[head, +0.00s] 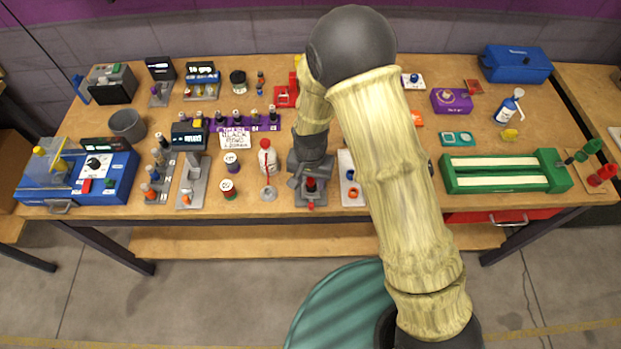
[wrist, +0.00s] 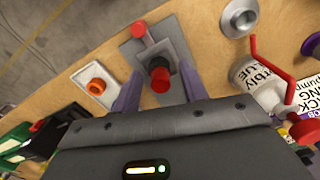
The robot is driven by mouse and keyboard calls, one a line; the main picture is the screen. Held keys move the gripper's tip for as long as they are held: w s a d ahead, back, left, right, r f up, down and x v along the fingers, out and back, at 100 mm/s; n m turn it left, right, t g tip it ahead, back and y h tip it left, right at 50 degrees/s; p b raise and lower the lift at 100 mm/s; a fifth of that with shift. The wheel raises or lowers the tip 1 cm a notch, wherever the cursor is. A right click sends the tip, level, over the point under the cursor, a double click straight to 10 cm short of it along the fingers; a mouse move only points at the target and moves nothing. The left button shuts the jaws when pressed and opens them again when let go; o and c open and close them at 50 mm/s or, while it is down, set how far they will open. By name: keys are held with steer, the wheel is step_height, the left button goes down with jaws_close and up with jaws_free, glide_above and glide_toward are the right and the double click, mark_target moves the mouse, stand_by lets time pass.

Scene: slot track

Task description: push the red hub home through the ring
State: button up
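A grey plate with a raised track (wrist: 172,46) lies at the front of the bench; it also shows in the head view (head: 318,199). A dark post with a red round top (wrist: 160,80) stands on it, and a second red knob (wrist: 138,28) sits at its front end. I cannot tell for certain which is the hub. My gripper (wrist: 159,68) points down over the track, also in the head view (head: 309,179). Its fingers are apart, one on each side of the red-topped post, with gaps showing. The ring around the post is not clearly visible.
A white plate with an orange ring (wrist: 96,87) stands close on one side. A round grey base (wrist: 240,17) and a white glue bottle with a red rod (wrist: 258,78) stand on the other. The bench's front edge is near; many other items lie behind.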

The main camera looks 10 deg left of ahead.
mark_target(312, 180)
steer(key=shift+r, duration=0.1)
step_height(312, 180, up, 17)
steer(key=b, duration=0.1)
steer(key=shift+b, duration=0.4)
stand_by(0.3)
steer(key=shift+r, duration=0.1)
stand_by(0.4)
steer(key=shift+w+d, duration=0.1)
steer(key=shift+d, duration=0.1)
steer(key=c, duration=0.5)
steer(key=shift+t, duration=0.3)
steer(key=d, duration=0.7)
steer(key=shift+w+r, duration=0.2)
steer(key=shift+r, duration=0.05)
jaws_close()
steer(key=s+d+t, duration=0.1)
steer(key=s+d, duration=0.2)
steer(key=d, duration=0.6)
steer(key=s+d+t, duration=0.1)
steer(key=s+d, duration=0.3)
steer(key=d, duration=0.5)
steer(key=shift+s, duration=0.2)
